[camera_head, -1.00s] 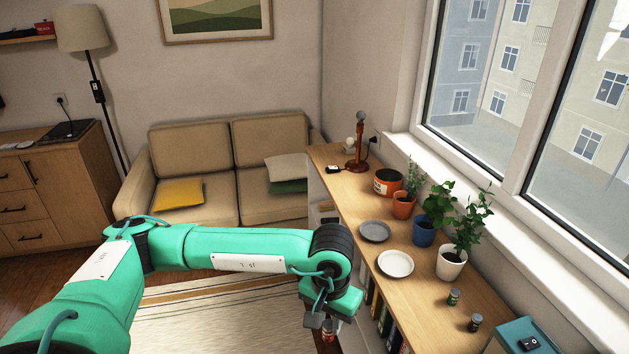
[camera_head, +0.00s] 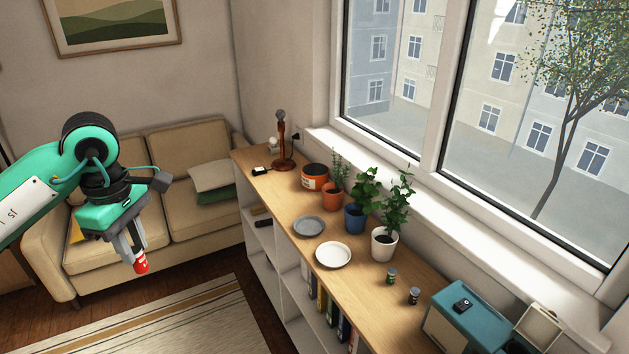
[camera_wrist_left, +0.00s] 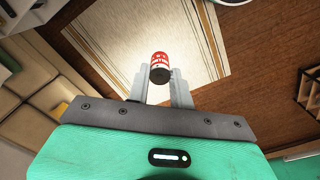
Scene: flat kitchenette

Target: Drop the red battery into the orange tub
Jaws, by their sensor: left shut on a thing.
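My left gripper (camera_head: 131,250) is shut on the red battery (camera_head: 141,262), which hangs from its fingertips in front of the sofa, left of the shelf. In the left wrist view the battery (camera_wrist_left: 160,66), red with white lettering and a dark end, sits between the two fingers (camera_wrist_left: 161,86). The orange tub (camera_head: 315,177), with a pale label and dark inside, stands on the shelf top near its far end, to the right of the gripper and well apart from it. My right gripper is not in view.
The sofa (camera_head: 100,255) is behind the gripper.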

